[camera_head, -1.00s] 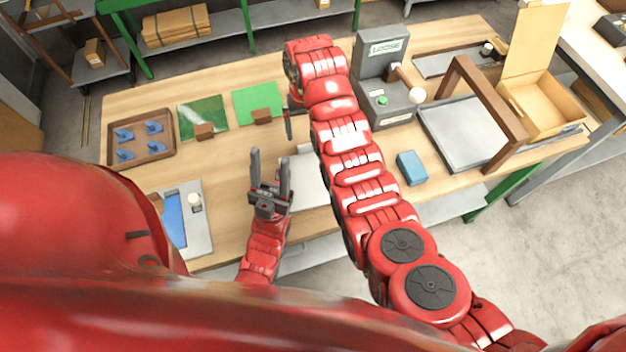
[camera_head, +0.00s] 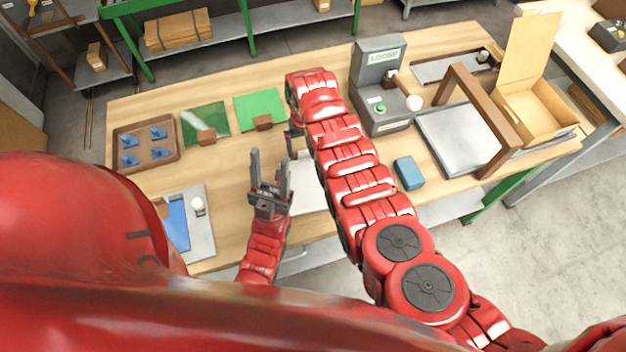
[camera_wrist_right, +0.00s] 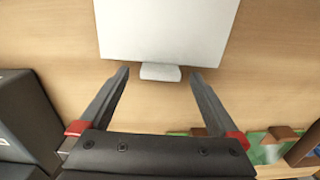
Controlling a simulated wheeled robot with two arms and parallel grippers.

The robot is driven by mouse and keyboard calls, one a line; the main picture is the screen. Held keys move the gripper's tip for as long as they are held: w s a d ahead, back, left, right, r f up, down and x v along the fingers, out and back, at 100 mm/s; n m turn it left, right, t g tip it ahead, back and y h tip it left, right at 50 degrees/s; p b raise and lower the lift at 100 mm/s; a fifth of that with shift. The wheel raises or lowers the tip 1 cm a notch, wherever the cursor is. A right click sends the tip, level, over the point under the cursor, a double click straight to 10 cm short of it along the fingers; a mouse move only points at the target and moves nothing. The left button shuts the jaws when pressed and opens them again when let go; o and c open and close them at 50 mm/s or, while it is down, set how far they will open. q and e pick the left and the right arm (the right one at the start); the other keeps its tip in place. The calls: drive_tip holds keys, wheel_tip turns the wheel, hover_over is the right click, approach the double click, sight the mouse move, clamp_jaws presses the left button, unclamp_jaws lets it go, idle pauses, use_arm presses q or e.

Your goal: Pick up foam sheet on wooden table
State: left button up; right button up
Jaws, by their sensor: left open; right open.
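A white rectangular sheet, which looks like the foam sheet (camera_head: 306,190), lies flat on the wooden table (camera_head: 232,170), partly hidden behind my right arm. In the right wrist view the white sheet (camera_wrist_right: 167,28) is ahead of the fingers, with a small white tab (camera_wrist_right: 160,72) on its near edge. My right gripper (camera_wrist_right: 160,75) is open, its fingertips on either side of the tab with nothing between them but the tab in line; the height gap is unclear. In the head view my right gripper (camera_head: 292,144) is mostly hidden by its arm. My left gripper (camera_head: 269,158) is open, empty and pointing up, left of the sheet.
Two green sheets (camera_head: 259,104) with brown blocks and a brown tray (camera_head: 146,144) of blue pieces lie at the left. A grey machine (camera_head: 378,90), a blue block (camera_head: 409,173), a wooden-framed metal plate (camera_head: 455,140) and an open box (camera_head: 540,105) stand at the right.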

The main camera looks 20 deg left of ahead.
clamp_jaws()
idle(0.4)
drive_tip(key=shift+r, duration=0.15)
